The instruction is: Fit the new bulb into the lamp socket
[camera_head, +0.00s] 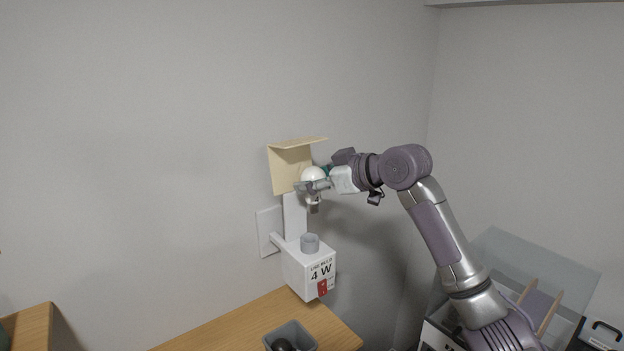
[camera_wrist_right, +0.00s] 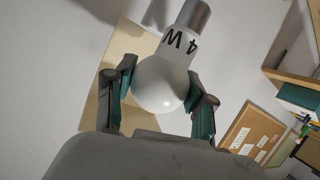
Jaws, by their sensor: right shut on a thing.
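My right gripper (camera_head: 318,184) is shut on the new bulb (camera_head: 313,173), a white globe with its grey metal base pointing down. In the right wrist view the two fingers (camera_wrist_right: 160,97) hold the globe from both sides, and the bulb (camera_wrist_right: 160,80) reads "4 W". The lamp socket (camera_head: 310,242) is a grey upright cylinder on top of a white wall-mounted box (camera_head: 306,270) marked "4 W", with a red switch (camera_head: 322,287). The bulb is above the socket, with a clear gap between them. My left gripper is not in view.
A cream bent shade (camera_head: 289,168) on the lamp's white upright (camera_head: 294,215) is close behind and above the bulb. Below stands a wooden table (camera_head: 230,327) with a grey bin (camera_head: 299,330) holding a dark round thing (camera_head: 283,345). A glass-topped case (camera_head: 530,262) is at right.

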